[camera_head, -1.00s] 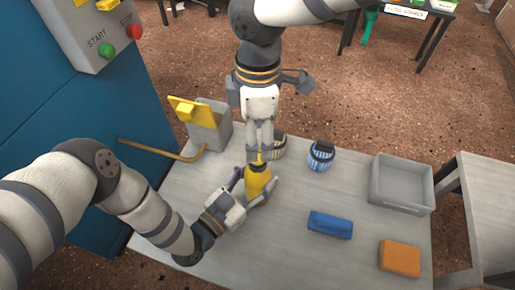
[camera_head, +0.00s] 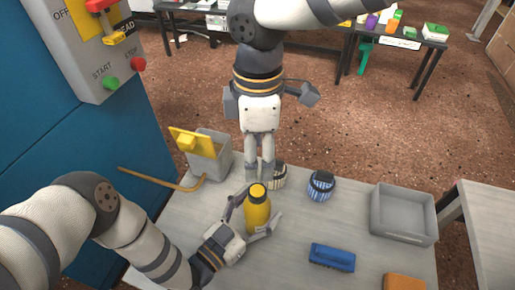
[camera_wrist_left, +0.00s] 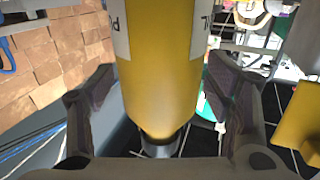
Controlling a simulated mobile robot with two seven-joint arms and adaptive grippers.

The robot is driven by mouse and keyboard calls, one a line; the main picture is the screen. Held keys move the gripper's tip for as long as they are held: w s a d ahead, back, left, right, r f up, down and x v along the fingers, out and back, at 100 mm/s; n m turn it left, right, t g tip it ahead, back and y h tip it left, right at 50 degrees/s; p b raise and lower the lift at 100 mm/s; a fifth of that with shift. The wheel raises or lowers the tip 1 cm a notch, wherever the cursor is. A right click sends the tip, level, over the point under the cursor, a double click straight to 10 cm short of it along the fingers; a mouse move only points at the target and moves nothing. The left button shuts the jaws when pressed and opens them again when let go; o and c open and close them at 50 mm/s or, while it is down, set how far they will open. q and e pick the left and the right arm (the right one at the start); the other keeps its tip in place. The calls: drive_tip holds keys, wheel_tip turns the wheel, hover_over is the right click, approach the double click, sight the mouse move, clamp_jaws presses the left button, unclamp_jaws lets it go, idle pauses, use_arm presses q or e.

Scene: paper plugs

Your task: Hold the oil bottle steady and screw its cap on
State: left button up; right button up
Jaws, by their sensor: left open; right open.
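My left gripper (camera_head: 250,219) is open around the bottle, one finger on each side. In the left wrist view the bottle (camera_wrist_left: 160,75) is between the spread fingers (camera_wrist_left: 158,110), with visible gaps on both sides. Its dark narrow end (camera_wrist_left: 160,145) points down in that picture. My right gripper (camera_head: 260,178) points down just above and behind the cap, open and empty. Whether its fingertips touch the cap is unclear.
A blue striped container (camera_head: 320,187), grey bin (camera_head: 402,235), blue block (camera_head: 332,258) and orange block (camera_head: 404,283) are to the right.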

use_arm(q)
drive_tip(key=v, duration=1.2)
